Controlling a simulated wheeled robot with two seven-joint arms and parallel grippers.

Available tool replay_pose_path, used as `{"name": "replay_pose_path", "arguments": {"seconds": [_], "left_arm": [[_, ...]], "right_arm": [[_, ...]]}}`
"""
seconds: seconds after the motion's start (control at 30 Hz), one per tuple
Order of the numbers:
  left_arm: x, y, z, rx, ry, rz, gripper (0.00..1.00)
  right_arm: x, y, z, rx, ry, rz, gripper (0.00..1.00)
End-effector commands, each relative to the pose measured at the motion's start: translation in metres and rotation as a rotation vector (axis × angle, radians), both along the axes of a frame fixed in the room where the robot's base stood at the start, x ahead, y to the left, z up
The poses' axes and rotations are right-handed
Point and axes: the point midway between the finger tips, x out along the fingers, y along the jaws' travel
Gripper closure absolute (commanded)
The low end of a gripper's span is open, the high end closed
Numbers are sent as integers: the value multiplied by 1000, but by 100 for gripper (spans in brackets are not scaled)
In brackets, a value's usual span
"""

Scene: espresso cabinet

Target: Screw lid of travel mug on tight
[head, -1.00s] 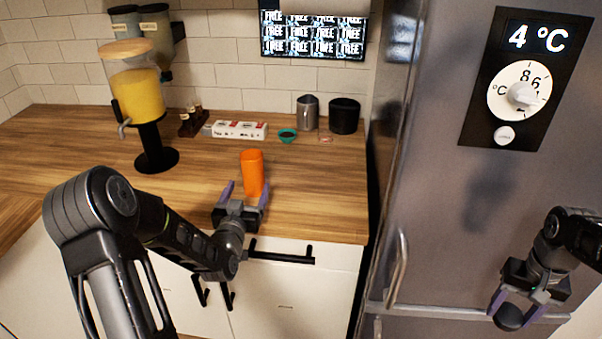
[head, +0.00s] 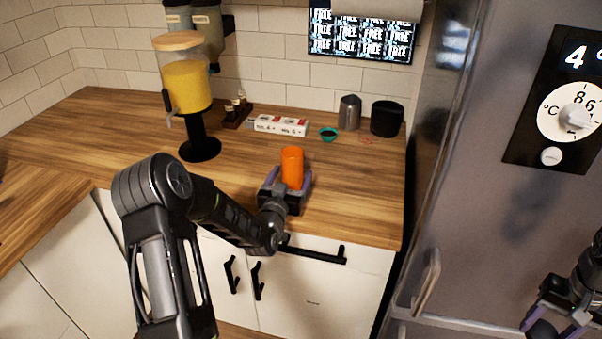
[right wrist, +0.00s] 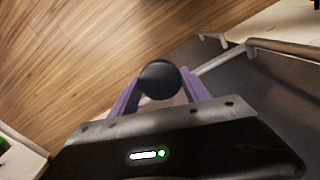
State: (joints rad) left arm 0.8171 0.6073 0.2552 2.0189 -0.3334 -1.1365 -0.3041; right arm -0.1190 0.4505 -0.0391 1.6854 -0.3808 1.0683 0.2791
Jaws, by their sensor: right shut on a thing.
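The orange travel mug (head: 292,167) stands upright on the wooden counter near its front edge, with its lower part hidden by my left gripper. My left gripper (head: 289,176) is open, with one purple finger on each side of the mug. It looks apart from the mug's sides, though the contact is hard to judge. My right gripper (head: 541,331) is at the lower right, in front of the fridge and away from the mug. It is shut on a round black lid, which shows between the purple fingers in the right wrist view (right wrist: 159,80).
A juice dispenser (head: 187,90) stands left on the counter (head: 120,140). Behind the mug are a white-and-red box (head: 281,125), a teal bowl (head: 328,134), a metal pitcher (head: 349,113) and a black container (head: 387,118). The fridge (head: 490,200) bounds the right side.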

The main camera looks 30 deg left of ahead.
Motion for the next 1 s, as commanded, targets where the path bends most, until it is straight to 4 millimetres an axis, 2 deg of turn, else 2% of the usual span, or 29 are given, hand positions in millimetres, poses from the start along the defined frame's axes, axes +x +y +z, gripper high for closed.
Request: {"name": "replay_pose_path", "arguments": {"seconds": [0.07, 0.9, 1.0], "left_arm": [[0, 0, 0, 0, 0, 0, 30], [0, 0, 0, 0, 0, 0, 99], [0, 0, 1, 1, -2, 0, 100]], "right_arm": [[0, 0, 0, 0, 0, 0, 84], [0, 0, 0, 0, 0, 0, 84], [0, 0, 0, 0, 0, 0, 84]]}}
